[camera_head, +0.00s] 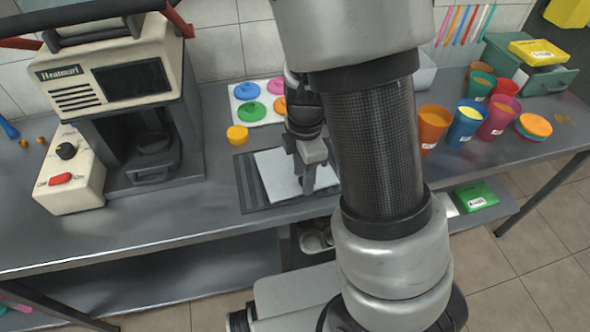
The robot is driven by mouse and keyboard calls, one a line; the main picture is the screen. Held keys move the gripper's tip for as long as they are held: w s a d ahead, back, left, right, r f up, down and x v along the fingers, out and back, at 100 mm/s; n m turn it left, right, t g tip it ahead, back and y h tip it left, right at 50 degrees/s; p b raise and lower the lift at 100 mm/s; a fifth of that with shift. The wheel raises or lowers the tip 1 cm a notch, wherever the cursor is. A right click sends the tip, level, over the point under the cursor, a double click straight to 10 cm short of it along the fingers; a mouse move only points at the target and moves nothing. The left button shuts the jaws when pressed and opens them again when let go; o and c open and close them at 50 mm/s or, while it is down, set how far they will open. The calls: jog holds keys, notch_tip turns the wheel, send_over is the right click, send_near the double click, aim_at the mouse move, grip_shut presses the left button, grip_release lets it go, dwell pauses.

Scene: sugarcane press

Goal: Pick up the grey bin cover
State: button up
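A pale grey flat square panel (271,176), which looks like the grey bin cover, lies on a dark grey rectangular surround (250,196) in the worktop. My gripper (308,188) points down over the right part of the panel, with its fingers at or just above it. I cannot tell whether they touch it or whether they are open or shut. My arm hides the right side of the panel and surround.
A cream press machine (115,75) stands at the left of the metal table (215,225). Several coloured cups (466,122) and a green box (548,78) stand at the right.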

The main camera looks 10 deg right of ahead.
jog(key=shift+f, duration=0.1)
jog(key=shift+c, duration=0.2)
grip_shut()
